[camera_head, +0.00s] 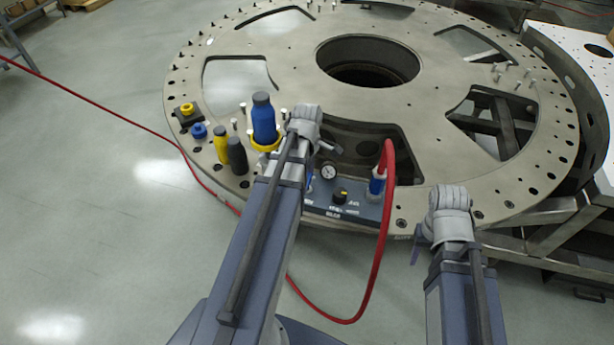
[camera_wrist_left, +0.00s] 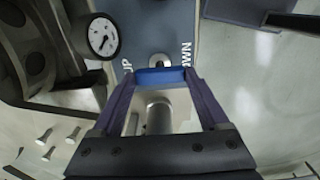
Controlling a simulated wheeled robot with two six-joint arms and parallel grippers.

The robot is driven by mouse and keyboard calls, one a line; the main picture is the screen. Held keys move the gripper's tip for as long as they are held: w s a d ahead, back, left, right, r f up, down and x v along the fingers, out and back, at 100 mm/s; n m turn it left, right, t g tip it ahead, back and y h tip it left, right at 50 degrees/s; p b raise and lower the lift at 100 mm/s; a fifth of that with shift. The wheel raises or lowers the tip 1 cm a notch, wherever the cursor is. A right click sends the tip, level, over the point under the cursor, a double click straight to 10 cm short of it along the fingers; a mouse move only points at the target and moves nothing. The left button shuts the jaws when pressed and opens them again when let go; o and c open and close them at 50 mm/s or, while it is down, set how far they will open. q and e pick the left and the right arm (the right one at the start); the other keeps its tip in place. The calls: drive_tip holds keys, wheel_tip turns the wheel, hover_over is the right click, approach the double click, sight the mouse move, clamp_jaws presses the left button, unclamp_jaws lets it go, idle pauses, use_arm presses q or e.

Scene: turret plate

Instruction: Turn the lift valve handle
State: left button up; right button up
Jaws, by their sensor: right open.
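The lift valve handle (camera_wrist_left: 160,77) shows in the left wrist view as a blue bar between the UP and DOWN marks of the control panel (camera_head: 347,205). My left gripper (camera_wrist_left: 160,75) has one finger at each end of the bar, and the bar fills the gap between them. In the head view my left gripper (camera_head: 318,148) reaches over the panel's left end, and its wrist hides most of the handle there. My right gripper (camera_head: 420,243) is open and empty by the plate's front edge, right of the panel and apart from it.
A round gauge (camera_head: 328,172) and a black knob (camera_head: 340,196) sit on the panel. A red hose (camera_head: 384,240) loops from its right end. A blue bottle (camera_head: 263,118) and dark and yellow cylinders stand left on the turret plate (camera_head: 290,60). Open floor lies left.

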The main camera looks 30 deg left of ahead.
use_arm(q)
drive_tip(key=c, duration=0.8)
